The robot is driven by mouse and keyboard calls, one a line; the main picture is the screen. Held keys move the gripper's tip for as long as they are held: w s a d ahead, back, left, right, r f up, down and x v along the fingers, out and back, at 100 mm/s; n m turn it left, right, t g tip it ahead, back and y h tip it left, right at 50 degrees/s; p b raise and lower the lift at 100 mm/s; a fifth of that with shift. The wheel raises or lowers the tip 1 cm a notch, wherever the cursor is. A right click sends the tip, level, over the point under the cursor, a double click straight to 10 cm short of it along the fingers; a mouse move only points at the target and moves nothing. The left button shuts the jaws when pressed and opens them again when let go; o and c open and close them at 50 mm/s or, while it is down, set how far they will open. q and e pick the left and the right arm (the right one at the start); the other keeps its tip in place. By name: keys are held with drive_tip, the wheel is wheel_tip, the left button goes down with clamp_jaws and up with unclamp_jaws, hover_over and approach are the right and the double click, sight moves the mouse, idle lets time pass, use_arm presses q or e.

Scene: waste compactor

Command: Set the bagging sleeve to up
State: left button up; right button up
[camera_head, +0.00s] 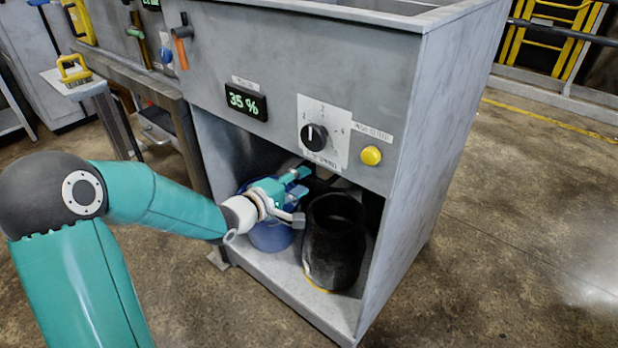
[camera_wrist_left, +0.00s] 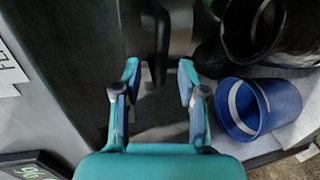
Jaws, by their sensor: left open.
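My left gripper (camera_head: 300,182) is inside the open lower bay of the grey compactor (camera_head: 300,70), above and behind the rim of a blue bucket. Its fingers are open in the left wrist view (camera_wrist_left: 158,75). A dark grey part (camera_wrist_left: 180,25) with a thin dark bar lies just beyond and between the fingertips; nothing is gripped. I cannot tell for sure whether this part is the bagging sleeve, or how it is set. In the head view that area is in shadow, partly hidden by the gripper. My right gripper is not in view.
The blue bucket (camera_head: 270,237) and a black open-topped container (camera_head: 335,250) stand on the bay floor, close beside the gripper. Above are a black dial (camera_head: 314,137), a yellow button (camera_head: 371,156) and a 35 % display (camera_head: 246,102). The floor at right is clear.

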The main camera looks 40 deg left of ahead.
use_arm(q)
drive_tip(key=v, duration=0.7)
drive_tip(key=shift+s, duration=0.2)
drive_tip(key=shift+r, duration=0.1)
